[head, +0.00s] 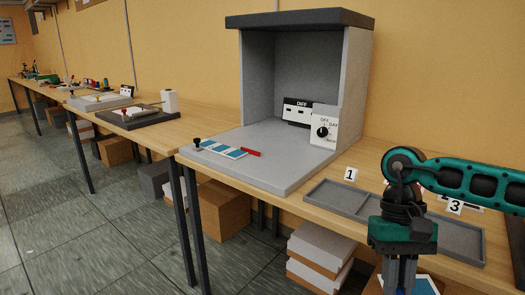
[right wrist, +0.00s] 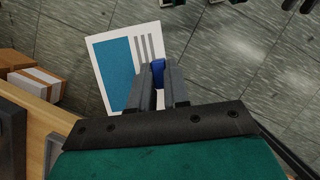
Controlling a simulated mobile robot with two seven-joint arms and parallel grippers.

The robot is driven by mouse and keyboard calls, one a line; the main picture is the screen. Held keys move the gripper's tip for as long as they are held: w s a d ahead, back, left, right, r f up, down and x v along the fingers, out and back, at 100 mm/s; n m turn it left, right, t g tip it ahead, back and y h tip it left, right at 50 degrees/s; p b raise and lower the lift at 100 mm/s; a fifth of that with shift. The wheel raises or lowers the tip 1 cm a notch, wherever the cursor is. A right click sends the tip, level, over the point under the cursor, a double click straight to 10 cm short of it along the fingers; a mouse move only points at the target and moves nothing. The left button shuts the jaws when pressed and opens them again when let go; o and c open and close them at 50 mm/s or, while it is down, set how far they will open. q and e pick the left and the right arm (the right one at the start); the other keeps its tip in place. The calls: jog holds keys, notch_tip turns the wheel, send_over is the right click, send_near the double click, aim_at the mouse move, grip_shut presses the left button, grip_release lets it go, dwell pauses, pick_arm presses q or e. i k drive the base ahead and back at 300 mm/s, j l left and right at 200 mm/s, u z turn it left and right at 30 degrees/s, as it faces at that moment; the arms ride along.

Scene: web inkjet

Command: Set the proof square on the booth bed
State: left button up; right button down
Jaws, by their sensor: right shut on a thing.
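The proof square (right wrist: 116,60) is a white card with a blue block and grey stripes in the right wrist view. My right gripper (right wrist: 158,82) is shut on its edge, with a small blue piece between the fingers. In the head view the right gripper (head: 400,275) is at the bottom right, in front of the tray, and the card (head: 426,285) shows only partly behind it. The booth bed (head: 285,165) is the grey floor of the open viewing booth (head: 257,80), left of the gripper. My left gripper is not in view.
A blue-patched strip (head: 222,149), a red piece (head: 250,153) and a black knob (head: 197,142) are on the bed's left part. A dial box (head: 323,128) stands at its right back. A grey tray (head: 340,203) with number cards lies right of the booth. The bed's front right is clear.

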aim_at(264, 148)
jog(key=i+j+u, duration=0.15)
jog(key=j, duration=0.35)
jog(key=i+j+u, duration=0.15)
jog(key=i+j, duration=0.2)
jog(key=i+j+u, duration=0.15)
jog(key=j, duration=0.35)
jog(key=i, duration=0.1)
